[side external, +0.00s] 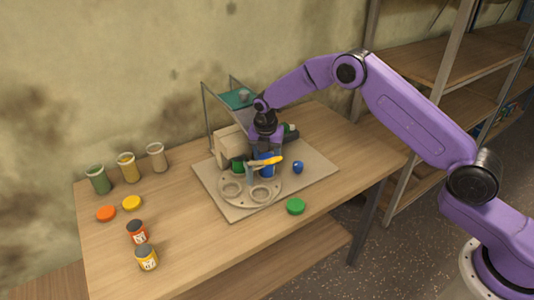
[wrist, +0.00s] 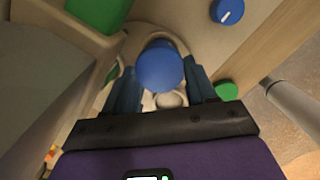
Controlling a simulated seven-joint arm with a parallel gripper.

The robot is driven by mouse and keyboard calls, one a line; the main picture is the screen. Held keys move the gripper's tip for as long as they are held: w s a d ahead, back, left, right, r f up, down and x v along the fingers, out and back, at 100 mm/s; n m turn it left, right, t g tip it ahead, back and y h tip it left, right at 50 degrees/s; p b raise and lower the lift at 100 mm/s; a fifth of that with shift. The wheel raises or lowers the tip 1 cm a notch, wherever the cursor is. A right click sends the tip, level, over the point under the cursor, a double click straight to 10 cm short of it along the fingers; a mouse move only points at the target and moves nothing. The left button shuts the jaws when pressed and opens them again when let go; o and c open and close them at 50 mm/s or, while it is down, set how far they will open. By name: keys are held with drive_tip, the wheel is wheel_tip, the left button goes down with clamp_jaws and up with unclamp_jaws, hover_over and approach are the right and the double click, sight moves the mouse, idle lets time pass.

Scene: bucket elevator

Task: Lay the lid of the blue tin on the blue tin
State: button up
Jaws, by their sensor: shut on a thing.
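My gripper (side external: 266,150) points down over the back of the grey round plate (side external: 243,200) with cup-like recesses. In the wrist view its fingers (wrist: 161,75) stand on either side of a round blue piece (wrist: 160,68) and are shut on it. This piece looks like the blue lid. Blue also shows under the gripper in the side view (side external: 266,171), partly behind a yellow elongated piece (side external: 267,161). I cannot tell lid from blue tin there. A pale round shape (wrist: 170,99) shows between the fingers, nearer the palm.
A blue knob (side external: 298,167) with a white mark and a green lid (side external: 295,206) are right of the plate. Orange (side external: 106,213) and yellow (side external: 131,202) lids, an orange tin (side external: 137,232), a yellow tin (side external: 147,258) and several jars stand left. A beige housing (side external: 231,145) adjoins the gripper.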

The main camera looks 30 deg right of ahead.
drive_tip(key=shift+f, duration=0.3)
idle(0.9)
drive_tip(key=o, duration=1.1)
drive_tip(key=shift+w+r, duration=0.1)
drive_tip(key=shift+r, duration=3.5)
drive_tip(key=shift+r, duration=0.1)
